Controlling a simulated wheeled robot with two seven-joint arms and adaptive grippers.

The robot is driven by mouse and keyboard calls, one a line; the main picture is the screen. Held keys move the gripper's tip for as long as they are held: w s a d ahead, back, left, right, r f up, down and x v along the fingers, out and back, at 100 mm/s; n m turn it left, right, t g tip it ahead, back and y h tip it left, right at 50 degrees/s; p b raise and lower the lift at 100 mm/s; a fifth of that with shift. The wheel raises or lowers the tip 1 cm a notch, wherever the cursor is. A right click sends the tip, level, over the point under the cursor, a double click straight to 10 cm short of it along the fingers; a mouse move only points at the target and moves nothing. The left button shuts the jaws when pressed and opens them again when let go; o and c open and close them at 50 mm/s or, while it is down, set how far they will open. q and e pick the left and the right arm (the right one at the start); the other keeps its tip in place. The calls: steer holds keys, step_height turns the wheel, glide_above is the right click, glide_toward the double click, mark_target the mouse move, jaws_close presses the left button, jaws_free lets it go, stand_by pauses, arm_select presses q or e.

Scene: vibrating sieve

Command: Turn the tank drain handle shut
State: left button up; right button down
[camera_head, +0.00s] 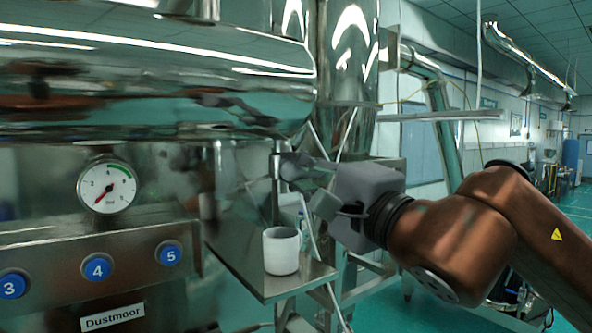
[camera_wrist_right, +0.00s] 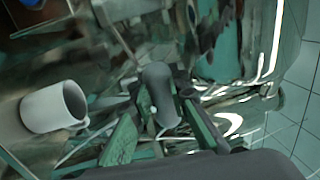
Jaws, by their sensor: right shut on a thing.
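The large polished steel tank (camera_head: 150,85) fills the upper left of the head view. Below its right end is the drain valve (camera_head: 278,168), a short metal spout above a small shelf. The grey drain handle (camera_wrist_right: 160,85) shows in the right wrist view between the fingers. My right gripper (camera_head: 312,178) comes in from the right at the valve and is shut on the handle; it also shows in the right wrist view (camera_wrist_right: 162,112). The gripper body hides part of the handle in the head view. My left gripper is not in view.
A white mug (camera_head: 281,252) stands on the steel shelf (camera_head: 262,282) below the valve, close under my right gripper. A control panel with blue numbered buttons (camera_head: 97,267) and a pressure gauge (camera_head: 107,187) is at left. Open green floor lies at far right.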

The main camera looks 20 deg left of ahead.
steer(key=shift+a+f, duration=0.1)
steer(key=c, duration=1.8)
jaws_free()
steer(key=shift+s, duration=0.15)
steer(key=v, duration=1.2)
